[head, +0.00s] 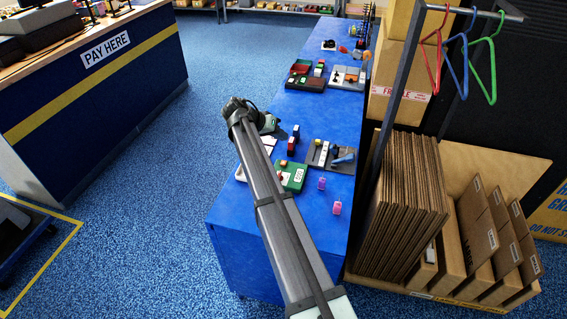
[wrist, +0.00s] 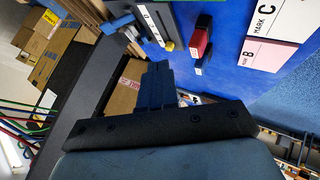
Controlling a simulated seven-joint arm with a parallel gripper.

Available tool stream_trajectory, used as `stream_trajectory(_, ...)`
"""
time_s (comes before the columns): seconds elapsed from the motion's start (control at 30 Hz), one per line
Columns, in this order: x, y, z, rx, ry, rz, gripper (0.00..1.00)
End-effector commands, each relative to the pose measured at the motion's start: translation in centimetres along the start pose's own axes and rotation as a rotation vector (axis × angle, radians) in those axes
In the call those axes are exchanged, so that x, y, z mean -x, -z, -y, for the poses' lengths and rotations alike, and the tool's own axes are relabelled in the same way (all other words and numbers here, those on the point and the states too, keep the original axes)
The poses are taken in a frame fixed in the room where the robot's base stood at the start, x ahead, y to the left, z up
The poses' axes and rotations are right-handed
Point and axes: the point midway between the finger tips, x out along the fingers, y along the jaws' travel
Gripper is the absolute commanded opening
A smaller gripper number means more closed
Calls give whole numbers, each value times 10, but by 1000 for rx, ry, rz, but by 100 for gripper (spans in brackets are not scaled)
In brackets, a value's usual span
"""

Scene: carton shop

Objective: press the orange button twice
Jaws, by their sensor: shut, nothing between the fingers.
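A small orange spot (head: 283,163), which may be the orange button, shows at the green box (head: 291,178) with a white label on the blue table (head: 228,222) in the head view. It is too small to tell for sure. My gripper (head: 282,133) is shut and empty above the left side of the table, beyond the green box. In the wrist view the shut fingers (wrist: 157,75) point toward the table. I cannot make out an orange button in that view.
A grey device (head: 331,156) with a blue handle sits right of the green box. A red and dark block (wrist: 201,40) stands near pink and white cards (wrist: 267,52). A rack with hangers (head: 463,55) stands right of the table.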

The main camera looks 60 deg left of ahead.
Motion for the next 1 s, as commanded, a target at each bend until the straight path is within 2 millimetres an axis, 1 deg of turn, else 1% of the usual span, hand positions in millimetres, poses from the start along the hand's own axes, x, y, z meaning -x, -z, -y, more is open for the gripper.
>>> stream_trajectory(0.27, -1, 0, 0, 0, 0, 0, 0)
stream_trajectory(0.47, -6, -3, 3, 0, 0, 1, 0)
stream_trajectory(0.67, -17, -12, 11, 0, 0, 1, 0)
stream_trajectory(1.0, -44, -32, 31, 0, 0, 1, 0)
